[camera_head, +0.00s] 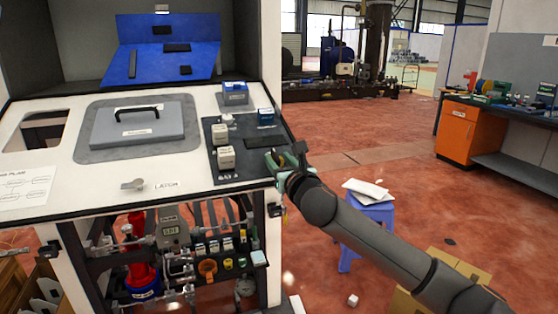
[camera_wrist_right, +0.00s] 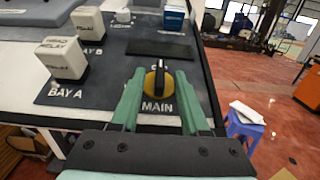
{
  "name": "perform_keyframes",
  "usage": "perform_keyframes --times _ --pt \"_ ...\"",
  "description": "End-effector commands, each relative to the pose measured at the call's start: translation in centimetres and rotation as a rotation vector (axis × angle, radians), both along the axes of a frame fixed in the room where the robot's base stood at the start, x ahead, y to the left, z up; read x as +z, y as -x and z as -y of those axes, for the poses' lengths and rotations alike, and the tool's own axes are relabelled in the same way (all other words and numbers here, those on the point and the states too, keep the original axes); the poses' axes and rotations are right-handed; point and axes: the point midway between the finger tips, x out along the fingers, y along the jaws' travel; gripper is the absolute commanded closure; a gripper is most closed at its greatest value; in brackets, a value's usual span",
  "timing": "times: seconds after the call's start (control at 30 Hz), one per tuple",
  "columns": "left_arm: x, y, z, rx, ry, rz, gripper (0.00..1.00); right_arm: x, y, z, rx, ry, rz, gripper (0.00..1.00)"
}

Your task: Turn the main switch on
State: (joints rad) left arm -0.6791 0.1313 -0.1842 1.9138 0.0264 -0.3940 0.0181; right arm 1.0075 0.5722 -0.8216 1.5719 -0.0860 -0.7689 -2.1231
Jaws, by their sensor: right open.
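A label above the knob is mostly hidden. My right gripper (camera_wrist_right: 157,92) is open, with one green finger on each side of the knob; I cannot tell whether either touches it. In the head view my right gripper (camera_head: 284,160) is at the panel's right edge and largely hides the switch. My left gripper is not in view.
White relay blocks (camera_wrist_right: 62,57) stand left of the switch at BAY A and BAY B. A blue-and-white block (camera_head: 266,117) stands at the panel's far side. A handled grey lid (camera_head: 138,127) and a latch (camera_head: 133,184) are farther left. A blue stool (camera_head: 371,212) stands right.

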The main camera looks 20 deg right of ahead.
Motion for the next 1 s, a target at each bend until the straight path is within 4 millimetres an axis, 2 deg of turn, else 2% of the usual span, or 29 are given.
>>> perform_keyframes --times 0.2,0.6,1.0 --pt "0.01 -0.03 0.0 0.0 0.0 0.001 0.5 0.01 0.0 -0.02 0.0 0.0 0.0 0.56" --pt "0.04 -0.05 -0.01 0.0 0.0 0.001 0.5 -0.02 0.02 -0.01 0.0 0.0 0.0 1.0" --pt "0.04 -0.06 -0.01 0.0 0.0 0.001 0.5 -0.05 0.02 -0.02 0.0 0.0 -0.001 1.0"
